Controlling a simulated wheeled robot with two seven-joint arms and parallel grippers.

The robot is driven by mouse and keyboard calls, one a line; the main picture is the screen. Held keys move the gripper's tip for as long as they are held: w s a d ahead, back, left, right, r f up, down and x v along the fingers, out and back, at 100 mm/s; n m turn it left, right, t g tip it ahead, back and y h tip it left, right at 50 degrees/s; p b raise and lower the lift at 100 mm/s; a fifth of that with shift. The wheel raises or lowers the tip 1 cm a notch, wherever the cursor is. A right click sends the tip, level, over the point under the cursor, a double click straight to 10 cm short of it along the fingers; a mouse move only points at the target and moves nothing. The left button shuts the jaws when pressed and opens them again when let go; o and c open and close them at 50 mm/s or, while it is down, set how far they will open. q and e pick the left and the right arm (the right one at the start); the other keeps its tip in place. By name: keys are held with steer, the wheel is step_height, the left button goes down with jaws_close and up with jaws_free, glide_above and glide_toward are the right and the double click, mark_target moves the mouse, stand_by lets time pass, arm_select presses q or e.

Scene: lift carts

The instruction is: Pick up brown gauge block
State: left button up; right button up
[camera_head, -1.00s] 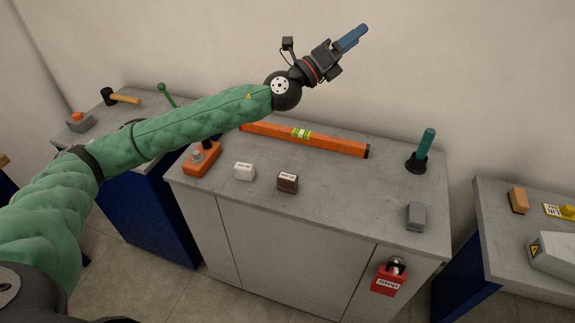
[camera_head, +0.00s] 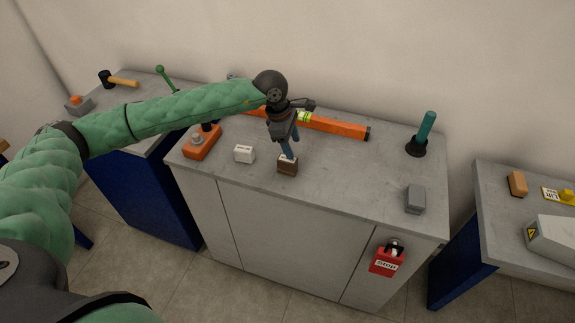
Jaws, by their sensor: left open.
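The brown gauge block (camera_head: 287,168) sits on the grey top of the middle cart (camera_head: 340,188), near its front edge. It is a small dark brown block with a pale label on top. My left gripper (camera_head: 289,155) points down right over the block, its blue fingers at the block's top. The fingers are open. They cover part of the label, and I cannot tell whether they touch the block. My right gripper is not in view.
A white block (camera_head: 244,154) stands just left of the brown one. An orange level (camera_head: 340,127) lies behind. An orange device (camera_head: 202,143), a teal-handled tool (camera_head: 424,130) and a grey block (camera_head: 415,199) stand near the sides. The cart top right of the brown block is clear.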

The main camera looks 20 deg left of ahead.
mark_target(288, 165)
arm_select(q)
steer(key=shift+s+a+f+m+g+y, duration=0.2)
steer(key=shift+s+a+y, duration=0.1)
steer(key=shift+a, duration=0.25)
steer(key=shift+s+a+f+m+g+y, duration=0.1)
steer(key=shift+s+a+m+y, duration=0.15)
steer(key=shift+a, duration=0.25)
steer(key=shift+s+a+f, duration=0.1)
steer(key=shift+d+f+p, duration=0.2)
steer(key=shift+f+p, duration=0.45)
steer(key=shift+f, duration=0.45)
steer(key=shift+d+f+p, duration=0.1)
steer(key=shift+f+p, duration=0.1)
steer(key=shift+p, duration=0.1)
steer(key=shift+y, duration=0.25)
steer(key=f+p, duration=0.1)
steer(key=f, duration=0.1)
steer(key=d+f+p, duration=0.1)
steer(key=f+p, duration=0.1)
steer(key=shift+s+d, duration=0.1)
steer(key=shift+s, duration=0.05)
steer(key=shift+f, duration=0.4)
jaws_close()
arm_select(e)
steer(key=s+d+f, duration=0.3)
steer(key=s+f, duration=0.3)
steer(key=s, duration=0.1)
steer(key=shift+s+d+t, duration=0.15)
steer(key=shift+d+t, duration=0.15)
